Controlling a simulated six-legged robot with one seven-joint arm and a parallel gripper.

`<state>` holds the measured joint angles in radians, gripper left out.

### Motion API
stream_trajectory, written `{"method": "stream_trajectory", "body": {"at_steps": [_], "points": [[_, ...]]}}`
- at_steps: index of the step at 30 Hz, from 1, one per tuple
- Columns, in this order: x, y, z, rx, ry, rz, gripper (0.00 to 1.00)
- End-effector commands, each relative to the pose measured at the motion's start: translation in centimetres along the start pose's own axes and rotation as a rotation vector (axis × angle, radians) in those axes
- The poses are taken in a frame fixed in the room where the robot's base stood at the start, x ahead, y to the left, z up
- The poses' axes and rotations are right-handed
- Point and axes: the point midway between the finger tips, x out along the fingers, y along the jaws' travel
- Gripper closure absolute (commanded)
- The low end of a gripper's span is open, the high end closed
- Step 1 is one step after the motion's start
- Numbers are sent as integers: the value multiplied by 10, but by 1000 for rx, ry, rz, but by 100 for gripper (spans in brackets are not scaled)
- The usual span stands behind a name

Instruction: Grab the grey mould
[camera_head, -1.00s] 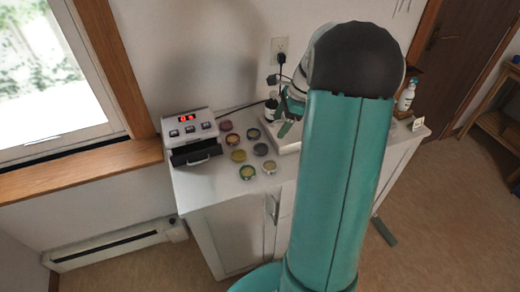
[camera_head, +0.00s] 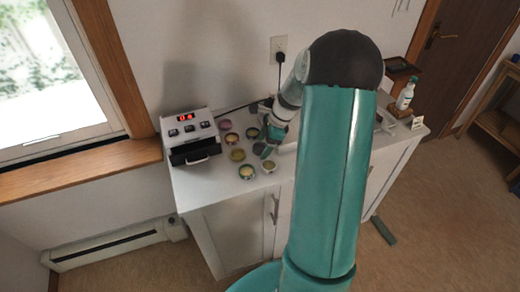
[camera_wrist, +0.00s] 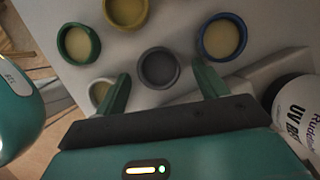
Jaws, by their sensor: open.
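The grey mould (camera_wrist: 159,68) is a small round dark-grey dish, seen between and slightly beyond the tips of my gripper in the wrist view. In the head view the grey mould (camera_head: 258,149) is on the white cabinet top, partly hidden by my gripper. My gripper (camera_wrist: 161,78) is open, with one green finger on each side of the mould. Nothing is held, and I cannot tell how high the fingertips are above the top. In the head view my gripper (camera_head: 268,148) is low over the group of moulds.
Other round moulds surround it: a green-rimmed one (camera_wrist: 78,44), a yellow one (camera_wrist: 127,12) and a blue-rimmed one (camera_wrist: 224,37). A labelled bottle (camera_wrist: 298,110) stands close at right. A white device (camera_head: 188,135) with a red display and open drawer is at the cabinet's left.

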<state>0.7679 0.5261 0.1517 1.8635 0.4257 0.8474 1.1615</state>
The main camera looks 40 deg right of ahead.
Motion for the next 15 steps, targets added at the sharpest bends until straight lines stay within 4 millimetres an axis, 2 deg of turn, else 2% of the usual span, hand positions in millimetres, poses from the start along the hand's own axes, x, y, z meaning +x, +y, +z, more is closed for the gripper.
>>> {"method": "stream_trajectory", "body": {"at_steps": [2,6,9,15], "points": [[0,0,0,0,0,0,32],[0,0,0,0,0,0,60],[0,0,0,0,0,0,76],[-1,0,0,0,0,0,76]]}}
